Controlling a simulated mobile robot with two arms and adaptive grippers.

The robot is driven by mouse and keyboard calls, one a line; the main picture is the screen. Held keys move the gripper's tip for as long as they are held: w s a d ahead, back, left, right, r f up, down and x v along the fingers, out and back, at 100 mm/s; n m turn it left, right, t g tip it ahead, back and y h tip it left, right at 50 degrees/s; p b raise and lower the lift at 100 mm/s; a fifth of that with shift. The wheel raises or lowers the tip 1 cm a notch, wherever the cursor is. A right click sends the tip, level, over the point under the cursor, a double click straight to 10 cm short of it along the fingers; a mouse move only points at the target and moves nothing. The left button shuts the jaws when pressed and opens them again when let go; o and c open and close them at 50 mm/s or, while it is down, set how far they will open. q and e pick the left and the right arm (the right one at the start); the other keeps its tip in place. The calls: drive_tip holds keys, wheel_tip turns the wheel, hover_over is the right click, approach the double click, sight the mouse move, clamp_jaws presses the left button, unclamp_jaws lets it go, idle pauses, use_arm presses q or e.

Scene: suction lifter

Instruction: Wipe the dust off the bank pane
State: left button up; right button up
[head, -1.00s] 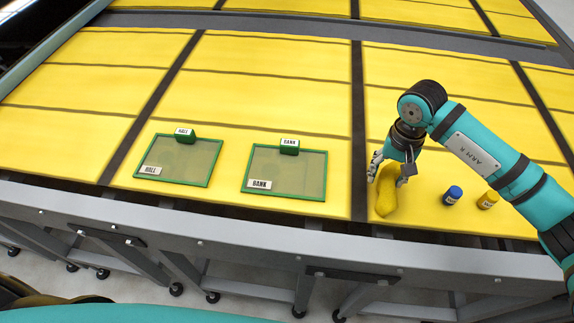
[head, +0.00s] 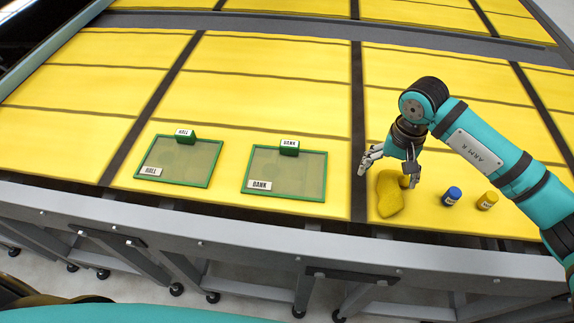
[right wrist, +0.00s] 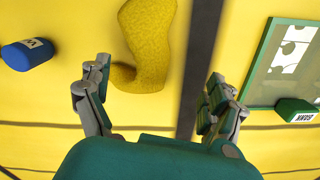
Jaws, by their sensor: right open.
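The bank pane (head: 287,178) is a grey-green panel in a green frame, with a white BANK label at its front left and a green BANK block (head: 289,147) on its far edge. It shows partly at the right of the right wrist view (right wrist: 265,70). A bent, rough-textured yellow sponge or cloth (head: 389,199) lies on the yellow surface right of the pane. My right gripper (head: 388,177) is open, its fingers spread above and around the sponge's far end. In the right wrist view the sponge (right wrist: 147,40) lies between the fingers, apart from both. My left gripper is out of view.
The hall pane (head: 175,164), with its green block (head: 185,136), stands left of the bank pane. A blue jar (head: 452,195) and a yellow jar (head: 487,200) stand right of the sponge. A grey rail (head: 200,218) edges the front. The yellow surface behind the panes is clear.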

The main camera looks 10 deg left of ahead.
wheel_tip(320, 180, up, 4)
drive_tip(key=shift+r+p, duration=0.25)
drive_tip(key=shift+p, duration=0.4)
wheel_tip(320, 180, up, 12)
idle(0.4)
